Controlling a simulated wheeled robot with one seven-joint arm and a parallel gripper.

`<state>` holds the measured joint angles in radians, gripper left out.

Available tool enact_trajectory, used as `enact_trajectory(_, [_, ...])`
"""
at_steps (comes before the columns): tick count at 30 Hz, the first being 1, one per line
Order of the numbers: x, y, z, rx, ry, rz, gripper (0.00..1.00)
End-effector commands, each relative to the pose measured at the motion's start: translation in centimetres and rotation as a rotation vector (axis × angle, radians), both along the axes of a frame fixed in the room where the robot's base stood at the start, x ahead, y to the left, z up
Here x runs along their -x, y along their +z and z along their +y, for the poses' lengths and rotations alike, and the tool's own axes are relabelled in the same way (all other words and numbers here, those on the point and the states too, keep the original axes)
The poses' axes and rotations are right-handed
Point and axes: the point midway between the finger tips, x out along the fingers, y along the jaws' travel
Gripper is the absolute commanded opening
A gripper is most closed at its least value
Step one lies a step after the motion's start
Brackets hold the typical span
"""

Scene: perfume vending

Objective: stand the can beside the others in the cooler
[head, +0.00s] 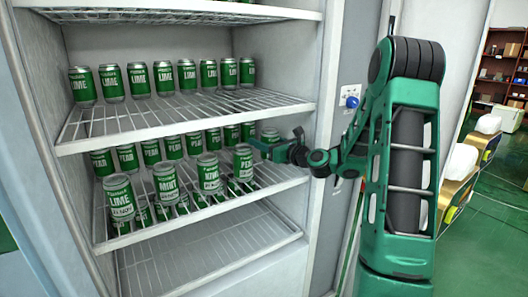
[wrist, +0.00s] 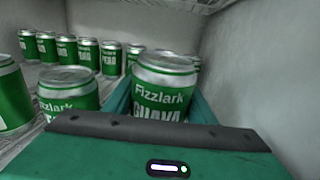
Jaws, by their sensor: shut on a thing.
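A green and white can labelled Fizzlark Guava (wrist: 165,88) is between the fingers of my gripper (wrist: 160,112) in the wrist view. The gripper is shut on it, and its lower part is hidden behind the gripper. In the head view the can (head: 270,135) is at the right end of the middle shelf (head: 285,180), with my gripper (head: 278,151) reaching in from the right. It looks upright; I cannot tell whether its base touches the shelf. Front-row cans stand to its left: Lime (head: 121,200), Mint (head: 166,184), Kiwi (head: 209,174) and Pear (head: 243,163).
A row of Pear cans (head: 150,152) stands behind on the same shelf. Lime cans (head: 138,80) line the shelf above (head: 200,118). The lower shelf (head: 205,257) looks empty. The cooler's right wall (wrist: 250,70) is close to the held can.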

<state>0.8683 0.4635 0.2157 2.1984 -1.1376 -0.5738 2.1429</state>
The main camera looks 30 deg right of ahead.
Motion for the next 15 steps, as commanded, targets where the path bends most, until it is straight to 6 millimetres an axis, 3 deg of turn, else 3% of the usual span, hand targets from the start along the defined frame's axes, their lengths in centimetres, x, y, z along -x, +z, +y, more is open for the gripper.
enact_trajectory(1, [0.1, -1.2, -0.1, -0.007, -0.002, 0.007, 0.17])
enact_trajectory(6, [0.2, -3.3, -0.1, -0.007, -0.002, 0.007, 0.17])
enact_trajectory(15, [0.2, -3.4, -0.2, -0.002, -0.002, 0.005, 0.17])
